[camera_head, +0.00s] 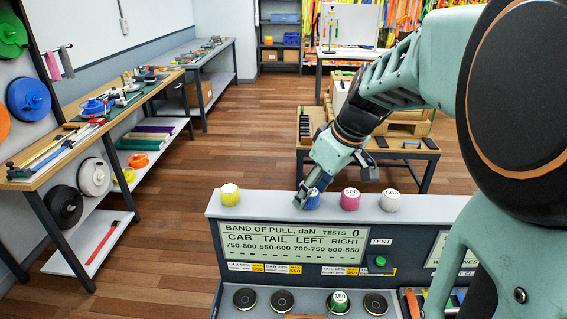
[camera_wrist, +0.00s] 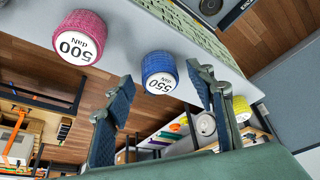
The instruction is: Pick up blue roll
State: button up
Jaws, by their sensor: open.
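The blue roll (camera_head: 312,201) stands on the top ledge of the grey console, with part of it hidden behind my gripper (camera_head: 306,188) in the head view. In the wrist view the blue roll (camera_wrist: 158,66) shows a white end marked 550 daN. My gripper (camera_wrist: 161,80) is open there, one finger on each side of the roll in the picture. The roll appears beyond the fingertips, and I cannot tell whether they touch it. Nothing is held.
A pink roll (camera_head: 350,199), marked 500 daN in the wrist view, and a white roll (camera_head: 390,201) stand to the right on the ledge. A yellow roll (camera_head: 230,194) stands to the left. The console panel (camera_head: 290,242) drops below, with a green roll (camera_head: 339,301) among round sockets.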

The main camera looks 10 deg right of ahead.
jog(key=shift+r, duration=0.1)
jog(key=shift+c, duration=0.4)
jog(key=c, duration=1.2)
jog(key=shift+o, duration=0.2)
jog(key=shift+r, duration=0.1)
